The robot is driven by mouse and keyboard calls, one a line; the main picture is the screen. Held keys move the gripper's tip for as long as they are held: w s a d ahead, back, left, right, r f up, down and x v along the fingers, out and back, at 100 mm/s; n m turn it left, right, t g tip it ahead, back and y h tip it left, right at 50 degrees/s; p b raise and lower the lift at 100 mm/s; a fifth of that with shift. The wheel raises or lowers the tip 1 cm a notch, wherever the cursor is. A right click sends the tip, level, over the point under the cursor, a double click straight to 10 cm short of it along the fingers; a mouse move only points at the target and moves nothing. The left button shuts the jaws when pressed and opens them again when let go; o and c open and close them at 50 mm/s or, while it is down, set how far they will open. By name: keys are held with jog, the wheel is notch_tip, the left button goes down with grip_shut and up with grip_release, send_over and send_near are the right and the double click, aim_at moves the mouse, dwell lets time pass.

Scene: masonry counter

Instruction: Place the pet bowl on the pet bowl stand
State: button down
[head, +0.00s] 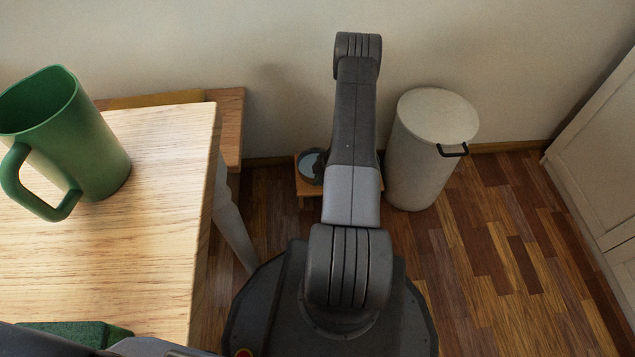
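A small round bowl (309,163) with a pale blue-grey inside shows just left of my arm, near the wall. It appears at the low wooden stand (303,188) on the floor, over its top. My arm covers the right part of both, so I cannot tell whether the bowl rests on the stand or is held just above it. A small dark part, possibly my gripper (320,167), shows at the bowl's right edge beside my arm. Its fingers are mostly hidden, so its opening and any hold on the bowl cannot be seen.
A white lidded bin (415,165) stands right of the stand. A wooden table (150,240) with a green mug (75,150) fills the left. A wooden bench (230,125) is behind it. A white cabinet (600,160) is at far right. The wood floor (500,270) at right is clear.

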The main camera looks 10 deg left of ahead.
jog(key=shift+f, duration=0.35)
jog(key=shift+f, duration=0.1)
jog(key=c, duration=1.7)
grip_release()
jog(key=shift+r, duration=0.4)
jog(key=p+v, duration=0.5)
jog(key=v, duration=0.6)
jog(key=shift+d+r, duration=0.15)
jog(key=shift+r, duration=0.15)
